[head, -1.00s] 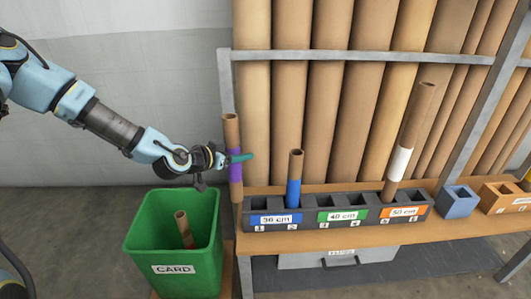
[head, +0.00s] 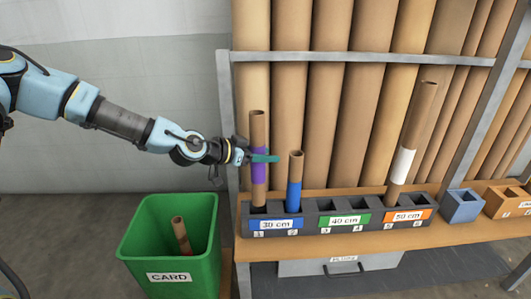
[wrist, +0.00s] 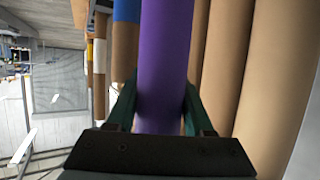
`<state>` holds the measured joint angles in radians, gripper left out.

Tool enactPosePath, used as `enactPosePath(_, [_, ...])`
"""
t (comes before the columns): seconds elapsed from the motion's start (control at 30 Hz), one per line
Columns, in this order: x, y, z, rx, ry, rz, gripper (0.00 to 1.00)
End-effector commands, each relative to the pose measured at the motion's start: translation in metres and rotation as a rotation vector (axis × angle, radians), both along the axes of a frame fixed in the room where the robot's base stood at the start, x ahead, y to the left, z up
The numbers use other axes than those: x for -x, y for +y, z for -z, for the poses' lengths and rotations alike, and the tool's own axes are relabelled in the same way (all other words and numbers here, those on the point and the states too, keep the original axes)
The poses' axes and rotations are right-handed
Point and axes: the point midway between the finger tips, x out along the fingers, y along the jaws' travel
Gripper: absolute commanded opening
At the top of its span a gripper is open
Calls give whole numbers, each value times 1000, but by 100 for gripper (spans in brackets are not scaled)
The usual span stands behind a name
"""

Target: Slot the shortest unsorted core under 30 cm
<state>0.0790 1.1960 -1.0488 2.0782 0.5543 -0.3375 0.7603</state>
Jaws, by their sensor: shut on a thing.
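My gripper (head: 262,158) is shut on the purple-banded cardboard core (head: 258,127), which stands nearly upright. Its lower end is at the opening of slot 1, the left slot of the 30 cm section (head: 276,224); I cannot tell how deep it sits. In the wrist view, the core's purple band (wrist: 163,60) lies between the two green fingers. A blue-banded core (head: 294,180) stands in slot 2 beside it. A taller white-banded core (head: 410,145) leans in the 50 cm section (head: 408,216). The 40 cm section (head: 344,220) looks empty.
A green CARD bin (head: 170,235) at the left holds a core with a red band (head: 181,235). A blue box (head: 462,205) and an orange box (head: 505,200) stand right of the rack. Tall brown tubes (head: 330,110) and a grey frame bar (head: 360,57) stand behind.

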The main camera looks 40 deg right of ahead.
Motion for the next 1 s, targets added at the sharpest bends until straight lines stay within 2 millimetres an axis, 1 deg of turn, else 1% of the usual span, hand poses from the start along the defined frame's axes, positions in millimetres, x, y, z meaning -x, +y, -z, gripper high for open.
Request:
enactPosePath(0.03, [0, 0, 6, 0, 1, 0, 0])
enactPosePath(1.0, [0, 0, 70, 0, 1, 0, 0])
